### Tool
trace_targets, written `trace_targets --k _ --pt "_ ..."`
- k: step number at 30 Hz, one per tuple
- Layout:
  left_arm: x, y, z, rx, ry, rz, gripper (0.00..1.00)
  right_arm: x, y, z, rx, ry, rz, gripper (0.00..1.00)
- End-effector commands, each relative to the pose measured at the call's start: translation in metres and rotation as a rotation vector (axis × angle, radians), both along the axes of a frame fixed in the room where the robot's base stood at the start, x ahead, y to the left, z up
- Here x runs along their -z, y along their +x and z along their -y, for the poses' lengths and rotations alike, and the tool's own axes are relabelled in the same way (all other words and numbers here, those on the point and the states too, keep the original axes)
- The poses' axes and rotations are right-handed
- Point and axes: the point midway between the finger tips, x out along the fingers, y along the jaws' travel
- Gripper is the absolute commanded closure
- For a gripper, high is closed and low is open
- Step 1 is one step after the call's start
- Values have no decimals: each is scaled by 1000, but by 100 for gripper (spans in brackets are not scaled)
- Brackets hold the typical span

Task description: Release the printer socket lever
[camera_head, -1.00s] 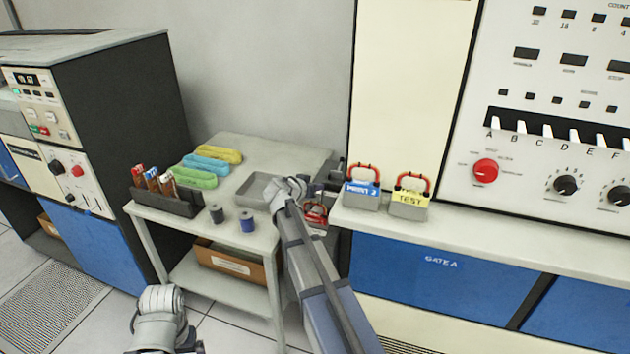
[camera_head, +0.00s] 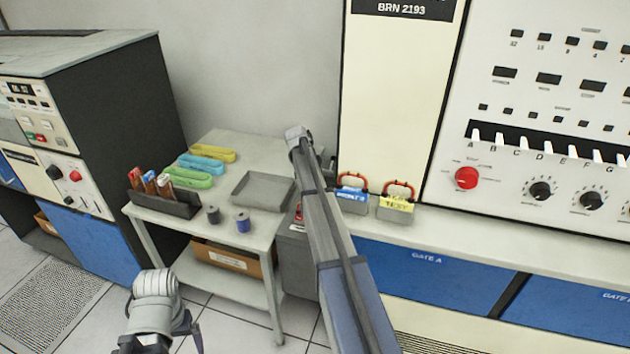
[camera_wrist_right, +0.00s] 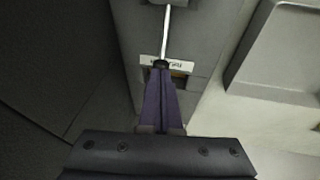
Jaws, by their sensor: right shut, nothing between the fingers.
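In the right wrist view a thin silver lever (camera_wrist_right: 166,32) with a black knob runs down the face of a grey housing (camera_wrist_right: 125,30). A white label (camera_wrist_right: 181,66), too small to read surely, sits by the knob. My right gripper (camera_wrist_right: 161,72) is shut and empty, its dark fingertips at the knob; I cannot tell whether they touch it. In the head view my right arm hides the lever and the right gripper. My left gripper (camera_head: 150,345) is at the bottom edge, partly cut off; its jaws are unclear.
A grey tray (camera_head: 262,206) lies on the table (camera_head: 240,150), beside spools and yellow, blue and green bundles. A blue-labelled plug block (camera_head: 352,205) and a yellow-labelled one (camera_head: 396,213) stand on the right ledge. A red-handled thing (camera_head: 298,212) is mostly hidden behind my arm.

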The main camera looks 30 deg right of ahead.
Motion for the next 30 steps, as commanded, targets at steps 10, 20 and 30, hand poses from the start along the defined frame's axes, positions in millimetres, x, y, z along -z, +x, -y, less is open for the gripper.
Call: trace_targets --k 10,20,30 --pt "5 0 0 0 0 0 7 5 4 5 0 -1 1 100" --pt "6 0 0 0 0 0 7 5 5 6 0 -2 2 100" --pt "-1 0 0 0 0 0 7 -1 4 6 0 -4 3 100"
